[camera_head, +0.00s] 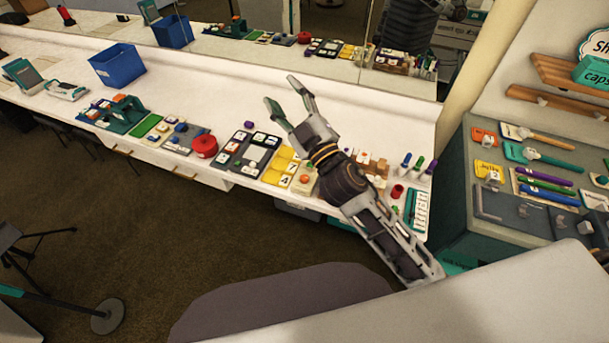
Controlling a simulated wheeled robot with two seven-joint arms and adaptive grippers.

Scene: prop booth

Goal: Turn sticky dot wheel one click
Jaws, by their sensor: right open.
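A round red wheel-like thing (205,146) sits on the white counter left of the middle, at the right end of a grey board with small parts. It looks like the sticky dot wheel, but I cannot make out any dots or click marks. My right gripper (281,91) is open and empty, raised over the counter to the right of and beyond the red wheel, clearly apart from it. Its fingers point up and to the left in the picture. My left gripper is not in view.
A dark tray (231,163) with white tiles and a yellow number tray (287,152) lie right of the wheel. A blue bin (117,66) stands at the back left. A mirror runs behind the counter. A grey cabinet (456,192) with pens on top stands right.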

